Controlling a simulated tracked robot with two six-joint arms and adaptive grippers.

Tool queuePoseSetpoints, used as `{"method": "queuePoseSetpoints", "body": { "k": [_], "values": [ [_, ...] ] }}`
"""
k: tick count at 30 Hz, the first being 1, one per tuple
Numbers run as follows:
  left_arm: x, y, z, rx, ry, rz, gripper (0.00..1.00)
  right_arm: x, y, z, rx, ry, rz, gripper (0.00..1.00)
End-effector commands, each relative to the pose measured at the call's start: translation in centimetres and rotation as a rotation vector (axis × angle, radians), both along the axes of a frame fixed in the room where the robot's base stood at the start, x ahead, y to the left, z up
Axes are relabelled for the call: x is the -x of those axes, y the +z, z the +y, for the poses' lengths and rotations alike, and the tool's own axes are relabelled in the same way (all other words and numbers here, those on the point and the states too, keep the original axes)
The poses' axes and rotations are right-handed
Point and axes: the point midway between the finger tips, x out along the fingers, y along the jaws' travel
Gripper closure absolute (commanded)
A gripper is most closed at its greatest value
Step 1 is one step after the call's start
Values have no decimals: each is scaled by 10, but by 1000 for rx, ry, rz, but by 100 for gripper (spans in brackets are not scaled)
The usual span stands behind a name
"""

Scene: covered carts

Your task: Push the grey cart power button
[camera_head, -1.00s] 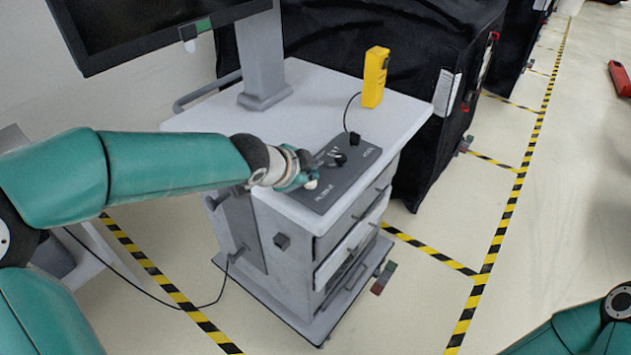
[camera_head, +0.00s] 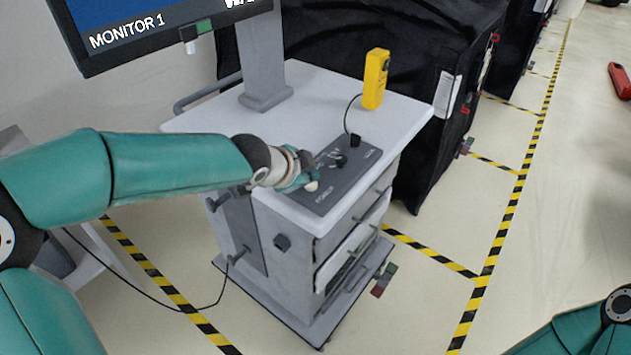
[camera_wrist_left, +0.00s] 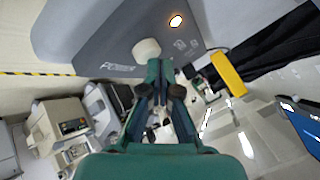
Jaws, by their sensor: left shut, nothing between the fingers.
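The grey cart (camera_head: 215,120) stands in front of me with a dark grey control panel (camera_head: 352,180) on its top near the front edge. A whitish round button (camera_head: 312,186) sits by the panel's POWER lettering. My left gripper (camera_head: 308,182) is shut and empty, with its tips at this button, partly covering it. In the left wrist view the button (camera_wrist_left: 147,49) is right beyond the fingertips (camera_wrist_left: 158,88); I cannot tell whether they touch. A small lit light (camera_wrist_left: 176,21) glows on the panel there. The monitor (camera_head: 160,25) above the cart is lit and reads MONITOR 1. My right gripper is out of view.
A yellow handheld device (camera_head: 375,79) stands on the cart top, with a black cable to the panel. Black-covered carts (camera_head: 425,100) stand behind. Yellow-black tape (camera_head: 505,200) marks the floor, and the aisle to the right is mostly clear.

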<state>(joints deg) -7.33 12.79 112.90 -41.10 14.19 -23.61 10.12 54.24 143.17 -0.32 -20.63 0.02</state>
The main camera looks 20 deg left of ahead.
Motion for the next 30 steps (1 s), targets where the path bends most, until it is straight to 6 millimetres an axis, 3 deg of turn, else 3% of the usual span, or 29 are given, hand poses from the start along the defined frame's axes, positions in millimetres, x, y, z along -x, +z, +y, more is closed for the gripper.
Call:
{"method": "queuePoseSetpoints", "body": {
  "k": [13,30],
  "values": [
    [0,8,0,1,1,-1,100,0,7,0,0,0,0,60],
    [0,62,0,1,1,-1,100,0,53,0,0,0,0,60]
  ]
}}
